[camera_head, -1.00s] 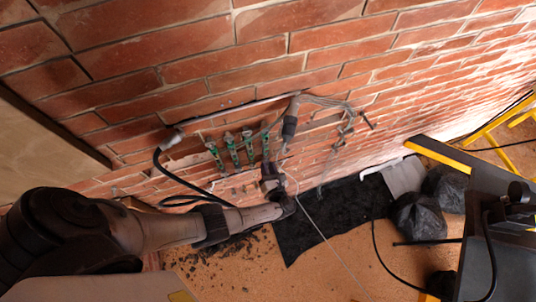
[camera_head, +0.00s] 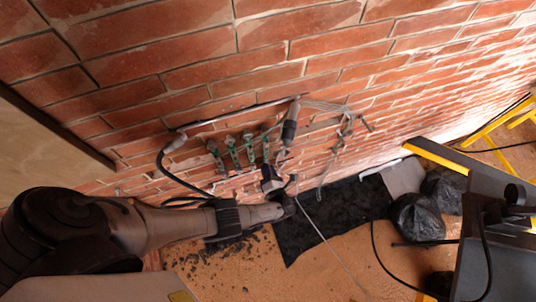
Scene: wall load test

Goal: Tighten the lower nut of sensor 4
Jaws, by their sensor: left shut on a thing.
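A row of several green sensors stands on the brick wall under a thin rail. The rightmost green sensor (camera_head: 266,147) is probably sensor 4, but no number is readable. Its lower nut is too small to make out and lies close to my gripper. My left gripper (camera_head: 272,187) is just below the row's right end, shut on a small tool whose shape is mostly hidden. I cannot tell whether the tool touches the nut. My right gripper is not in view.
A dark grey cylinder (camera_head: 289,131) with a cable is right of the row. A black hose (camera_head: 178,178) loops on the left. Below lie a black sheet (camera_head: 312,225) and black bags (camera_head: 416,217). A dark bench (camera_head: 500,235) stands at the right.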

